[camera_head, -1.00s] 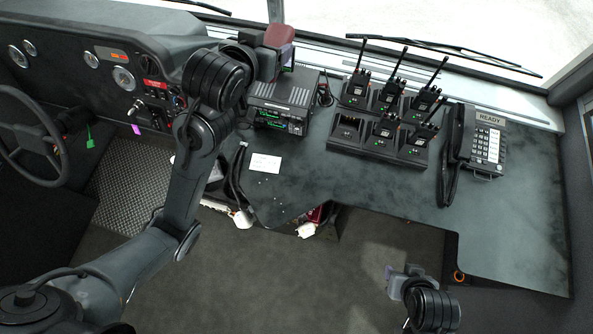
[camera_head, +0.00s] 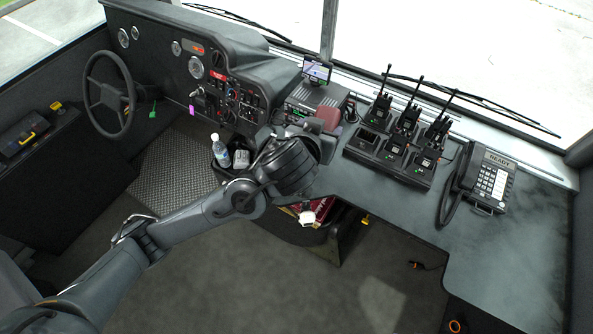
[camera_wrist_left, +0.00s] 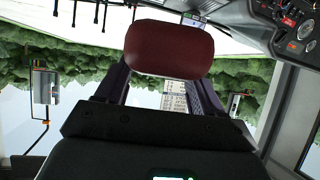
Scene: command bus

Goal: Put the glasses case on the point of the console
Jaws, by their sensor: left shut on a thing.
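The glasses case (camera_head: 328,117) is a dark red, rounded case. My left gripper (camera_head: 322,130) is shut on it and holds it in front of the radio. In the left wrist view the case (camera_wrist_left: 169,48) sits between the two finger ends of the gripper (camera_wrist_left: 162,76). The console (camera_head: 400,205) is a dark grey top running to the right. My left arm hides its front left part, where it narrows. I cannot tell the gap between the case and the console top. My right gripper is not in view.
A radio (camera_head: 305,108) with a small screen (camera_head: 317,69) stands behind the case. A charger rack (camera_head: 390,158) with several handheld radios and a desk phone (camera_head: 487,182) stand to the right. A bottle (camera_head: 220,151) stands left of my arm.

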